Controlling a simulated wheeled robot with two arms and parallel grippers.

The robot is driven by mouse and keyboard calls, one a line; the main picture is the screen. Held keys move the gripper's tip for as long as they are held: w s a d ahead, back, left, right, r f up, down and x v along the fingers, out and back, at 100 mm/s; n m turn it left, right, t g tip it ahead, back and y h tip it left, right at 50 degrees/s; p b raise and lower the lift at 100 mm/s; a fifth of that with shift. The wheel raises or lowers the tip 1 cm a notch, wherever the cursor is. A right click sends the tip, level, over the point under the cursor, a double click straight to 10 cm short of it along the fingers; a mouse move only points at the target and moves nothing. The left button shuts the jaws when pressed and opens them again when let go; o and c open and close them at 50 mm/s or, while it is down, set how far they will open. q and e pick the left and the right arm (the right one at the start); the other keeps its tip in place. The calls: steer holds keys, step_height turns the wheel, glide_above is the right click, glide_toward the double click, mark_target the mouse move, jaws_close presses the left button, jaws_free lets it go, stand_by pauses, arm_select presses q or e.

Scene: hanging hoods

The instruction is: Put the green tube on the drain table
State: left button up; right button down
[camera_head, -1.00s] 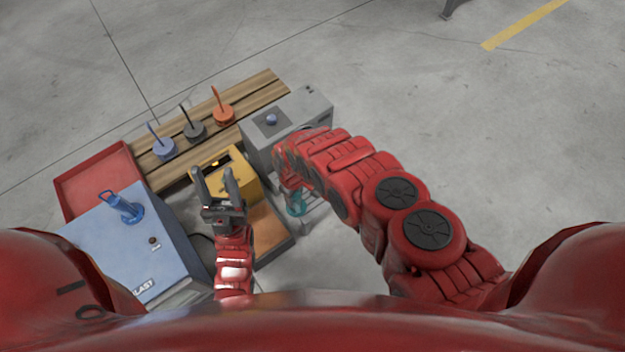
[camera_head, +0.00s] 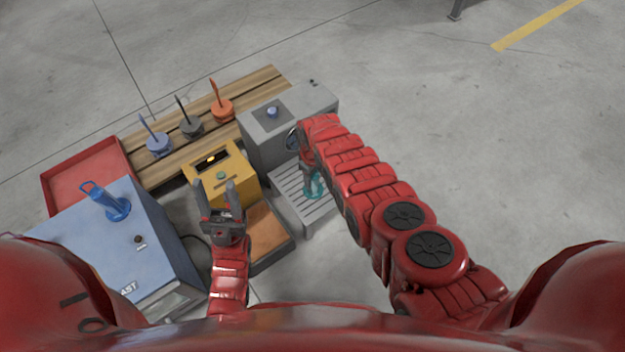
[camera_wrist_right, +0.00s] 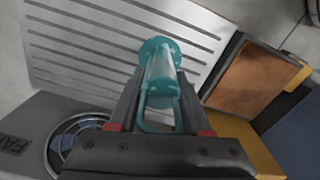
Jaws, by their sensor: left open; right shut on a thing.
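The green tube (camera_wrist_right: 160,75) is a clear cylinder with teal ends and a teal handle. My right gripper (camera_wrist_right: 155,105) is shut on its handle. In the head view the tube (camera_head: 316,186) shows partly beside my right forearm, over the slatted grey drain table (camera_head: 290,188). The drain table also fills the upper left of the right wrist view (camera_wrist_right: 90,45). I cannot tell whether the tube touches the slats. My right gripper is hidden behind the arm in the head view. My left gripper (camera_head: 218,198) is open and empty in front of the yellow box.
A grey machine (camera_head: 290,120) with a round fan opening stands behind the drain table. A yellow box (camera_head: 222,175) and a brown-topped stand (camera_head: 262,235) are to its left. A blue cabinet (camera_head: 110,250) carries a blue handled piece (camera_head: 110,203). A red tray (camera_head: 85,178) lies at the far left.

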steer(key=shift+f, duration=0.15)
steer(key=shift+c, duration=1.8)
jaws_free()
steer(key=shift+r+p, duration=0.4)
steer(key=shift+r, duration=0.25)
step_height(320, 180, up, 7)
steer(key=p, duration=0.5)
steer(key=shift+f+p, duration=0.15)
steer(key=shift+p, duration=0.2)
step_height(320, 180, up, 4)
steer(key=shift+s+r+p, duration=0.1)
steer(key=shift+p, duration=0.6)
steer(key=shift+r, duration=0.15)
